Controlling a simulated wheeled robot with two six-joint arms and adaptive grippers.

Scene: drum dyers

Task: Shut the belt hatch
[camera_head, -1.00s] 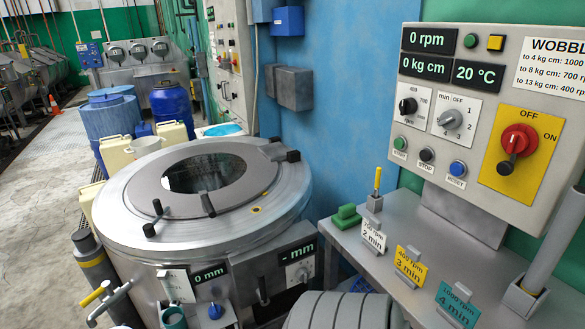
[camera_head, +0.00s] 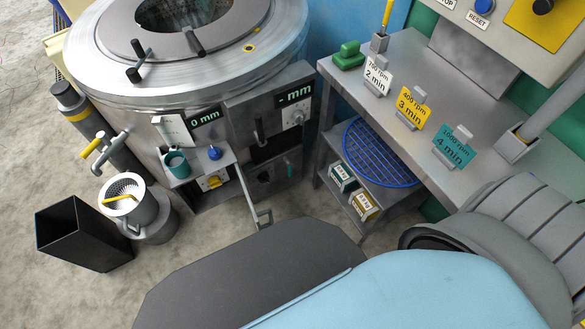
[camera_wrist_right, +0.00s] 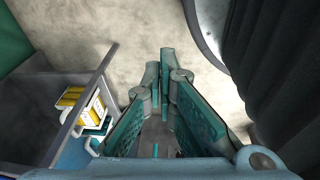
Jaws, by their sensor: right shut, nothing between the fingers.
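The drum machine (camera_head: 185,75) stands at the upper left of the head view. Low on its front is a dark opening (camera_head: 268,170). A thin panel (camera_head: 247,193), seen almost edge-on, stands out from the front beside this opening, with a bracket-like handle (camera_head: 265,217) near its outer end. It looks like the belt hatch standing open. My right gripper (camera_wrist_right: 165,75) shows only in the right wrist view, shut and empty above the floor, apart from the hatch. My left gripper is not in view.
A table (camera_head: 420,125) with number cards stands right of the machine. A black bin (camera_head: 75,235) and a white bucket (camera_head: 130,205) stand at left.

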